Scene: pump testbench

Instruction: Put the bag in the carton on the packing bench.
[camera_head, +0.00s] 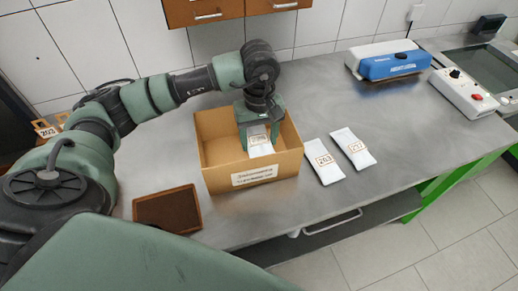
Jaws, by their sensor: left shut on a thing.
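An open cardboard carton (223,179) with a white label on its front stands on the grey metal packing bench (240,218). My left gripper (258,133) reaches down into the carton from above and is shut on a white bag (261,149). The bag has a small printed tag and hangs inside the carton's walls. I cannot tell whether its lower end touches the carton floor. Two more white bags with printed tags, one (323,172) nearer the carton and one (354,155) farther right, lie flat on the bench. My right gripper is not in view.
A brown shallow tray (167,208) lies left of the carton, near the front edge. A blue and white device (394,66) and a control box with buttons (464,93) stand at the right. Orange-brown drawers (205,11) hang above the back. The bench right of the bags is clear.

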